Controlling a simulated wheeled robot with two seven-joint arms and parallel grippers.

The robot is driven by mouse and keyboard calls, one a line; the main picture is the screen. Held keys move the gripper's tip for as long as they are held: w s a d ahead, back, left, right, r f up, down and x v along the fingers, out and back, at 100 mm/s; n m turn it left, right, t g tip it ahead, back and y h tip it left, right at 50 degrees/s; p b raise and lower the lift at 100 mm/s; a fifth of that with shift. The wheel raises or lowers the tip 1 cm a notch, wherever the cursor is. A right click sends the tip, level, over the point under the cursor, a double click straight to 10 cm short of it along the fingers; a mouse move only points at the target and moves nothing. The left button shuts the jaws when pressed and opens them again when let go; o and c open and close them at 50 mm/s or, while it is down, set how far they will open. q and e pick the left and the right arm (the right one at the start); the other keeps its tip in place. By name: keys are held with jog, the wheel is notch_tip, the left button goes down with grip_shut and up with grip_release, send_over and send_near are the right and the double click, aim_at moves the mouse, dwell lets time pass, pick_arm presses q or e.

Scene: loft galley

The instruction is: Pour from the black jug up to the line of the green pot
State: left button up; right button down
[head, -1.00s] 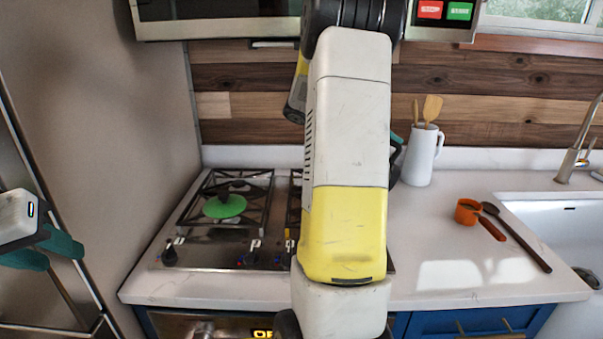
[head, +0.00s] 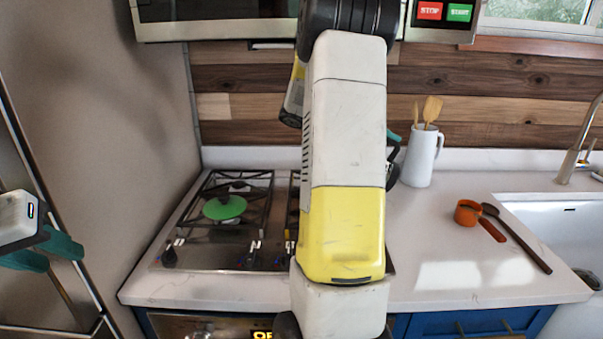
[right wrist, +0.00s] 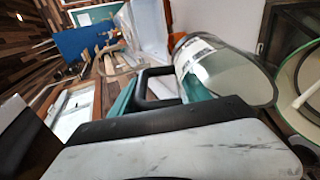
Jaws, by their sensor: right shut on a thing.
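The black jug has a clear body (right wrist: 228,78) and a black handle; in the head view only a dark part of it (head: 393,170) shows beside my right arm. My right gripper (right wrist: 160,92), with teal fingers, is shut on the handle. Its fingertip also shows in the head view, while my arm hides the rest. A round green piece with a dark knob (head: 224,207) sits on the left burner; the line is not visible. A green-rimmed round thing (right wrist: 284,78) is beside the jug in the right wrist view. My left gripper (head: 42,253) is open and empty at the far left.
A white pitcher with wooden utensils (head: 421,158) stands against the back wall. An orange measuring cup (head: 467,212) and a dark spoon (head: 520,240) lie left of the sink (head: 560,225). The microwave (head: 220,22) hangs above the cooktop (head: 200,255). The front right counter is clear.

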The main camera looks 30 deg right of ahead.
aim_at(390, 161)
jog(key=shift+r, duration=0.1)
dwell(0.3)
jog(key=f+y, duration=0.1)
jog(key=s+d+f+t+y, duration=0.1)
jog(key=d+f+t+y, duration=0.1)
jog(key=shift+s+d+f, duration=0.1)
jog(key=shift+s+f, duration=0.2)
jog(key=shift+f, duration=0.05)
jog(key=shift+w+f+y, duration=0.2)
jog(key=shift+f+y, duration=0.1)
jog(key=shift+f, duration=0.05)
jog(key=shift+s+d+f+m+t+y+p, duration=0.5)
jog(key=shift+s+d+f+t+y+p, duration=1.6)
jog(key=shift+f+y, duration=1.65)
jog(key=shift+t, duration=0.6)
jog(key=shift+w+d+r+b, duration=0.1)
jog(key=shift+r+b, duration=0.05)
jog(key=shift+r, duration=0.8)
jog(key=shift+w+d+r+b, duration=0.1)
jog(key=shift+d+r+b, duration=0.1)
jog(key=shift+r, duration=0.75)
jog(key=shift+w+d+r+b, duration=0.1)
jog(key=shift+r+b, duration=0.05)
jog(key=shift+r, duration=0.8)
